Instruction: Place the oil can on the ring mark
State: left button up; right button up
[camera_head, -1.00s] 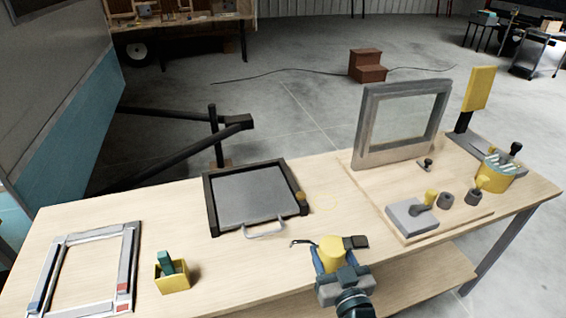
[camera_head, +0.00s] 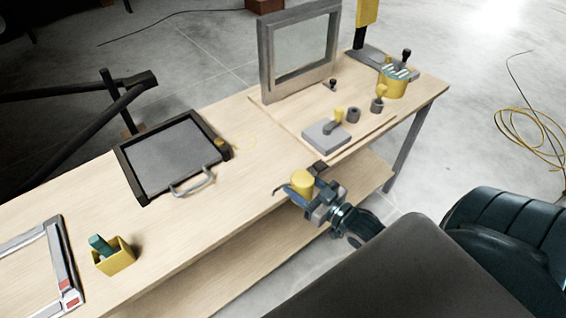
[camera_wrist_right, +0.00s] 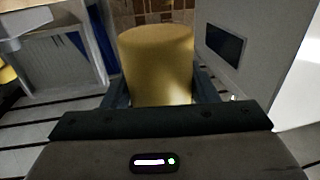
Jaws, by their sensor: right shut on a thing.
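The oil can (camera_head: 302,181) is a yellow cylinder with a thin dark spout toward the left. My right gripper (camera_head: 307,190) is shut on its sides and holds it upright near the table's front edge; whether it clears the tabletop is hard to tell. In the right wrist view the can's yellow body (camera_wrist_right: 157,62) stands between the two fingers. The ring mark (camera_head: 245,141) is a thin yellow circle on the wooden tabletop, farther back and left of the can, with nothing on it. My left gripper is not in view.
Left of the ring mark lies a dark-framed tray (camera_head: 168,155) with a metal handle. A yellow box (camera_head: 115,260) and a metal frame (camera_head: 62,262) stand farther left. A raised board holds a grey block (camera_head: 326,136) and an upright window frame (camera_head: 266,60). Tabletop before the ring is clear.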

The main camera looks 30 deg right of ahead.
jog(key=shift+d+n+y, duration=0.3)
jog(key=shift+d+y, duration=0.2)
jog(key=shift+d, duration=0.4)
